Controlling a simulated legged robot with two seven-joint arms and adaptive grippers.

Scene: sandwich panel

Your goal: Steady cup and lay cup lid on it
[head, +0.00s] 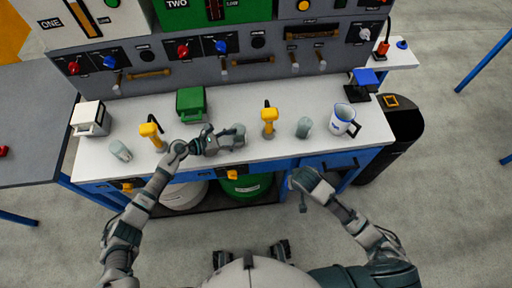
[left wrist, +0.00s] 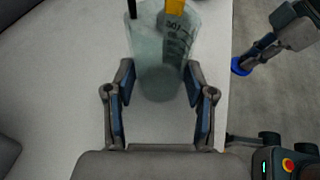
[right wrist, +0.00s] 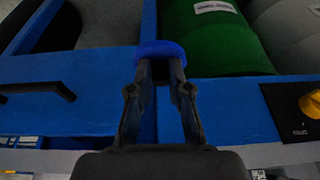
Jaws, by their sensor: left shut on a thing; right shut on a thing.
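A translucent grey cup (head: 238,133) with dark measuring marks stands on the white counter. My left gripper (head: 222,140) is closed around its side, a finger on each side. In the left wrist view the cup (left wrist: 160,62) shows between the fingers and looks upright. My right gripper (head: 301,190) is in front of the counter's front edge, to the right of the cup. It is shut on the blue cup lid (right wrist: 160,50), pinching it at the fingertips. The lid also shows in the left wrist view (left wrist: 239,66), apart from the cup and off the counter.
On the counter (head: 210,165) stand two yellow-topped dispensers (head: 268,120) (head: 150,133), other translucent cups (head: 304,127) (head: 120,150), a white-and-blue pitcher (head: 342,117), a green box (head: 191,103) and a white box (head: 90,118). A panel with knobs and handles rises behind.

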